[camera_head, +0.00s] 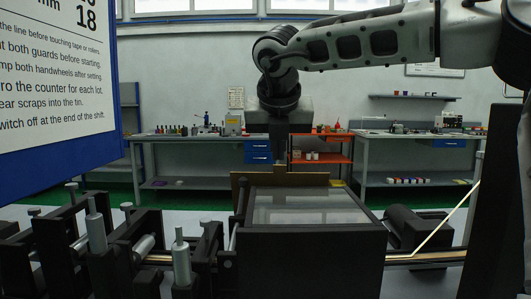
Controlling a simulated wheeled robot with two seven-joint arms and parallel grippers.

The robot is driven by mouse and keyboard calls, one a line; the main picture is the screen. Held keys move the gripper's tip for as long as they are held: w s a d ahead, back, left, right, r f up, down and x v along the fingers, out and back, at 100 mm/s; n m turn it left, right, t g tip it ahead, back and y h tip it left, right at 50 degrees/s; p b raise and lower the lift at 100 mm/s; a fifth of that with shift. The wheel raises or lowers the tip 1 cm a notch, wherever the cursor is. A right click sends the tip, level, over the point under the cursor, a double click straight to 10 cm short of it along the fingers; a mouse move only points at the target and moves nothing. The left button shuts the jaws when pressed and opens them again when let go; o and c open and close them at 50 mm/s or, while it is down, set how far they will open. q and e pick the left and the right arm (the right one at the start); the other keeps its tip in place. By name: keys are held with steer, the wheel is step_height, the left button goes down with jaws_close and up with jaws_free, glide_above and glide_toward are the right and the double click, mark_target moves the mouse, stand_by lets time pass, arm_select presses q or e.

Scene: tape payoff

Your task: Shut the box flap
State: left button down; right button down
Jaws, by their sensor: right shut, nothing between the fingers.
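My right gripper (279,165) hangs down from my right arm, which comes in from the upper right. Its fingers are shut and empty. The fingertips are just above or behind the upper edge of a brown, cardboard-like panel (306,178), which looks like part of the box or its flap. I cannot tell whether they touch it. A black housing with a grey see-through top (305,207) stands in front and hides the lower part of the brown panel. The rest of the box is hidden. My left gripper is not in view.
Black machine stands with rollers and posts (181,258) fill the lower left. A dark cylinder unit (414,228) and a pale strip (449,217) are at right. A large sign (57,90) blocks the upper left. Workbenches (205,139) stand along the back wall.

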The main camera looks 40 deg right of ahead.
steer(key=x, duration=0.8)
steer(key=shift+s+d+f, duration=0.15)
steer(key=shift+d+f, duration=0.05)
steer(key=shift+f, duration=0.25)
steer(key=shift+w+d+r+p, duration=0.75)
steer(key=shift+w+r+p, duration=0.05)
steer(key=shift+w+p, duration=0.15)
steer(key=shift+w+d+r, duration=0.1)
steer(key=shift+w+d, duration=0.3)
steer(key=shift+w, duration=0.05)
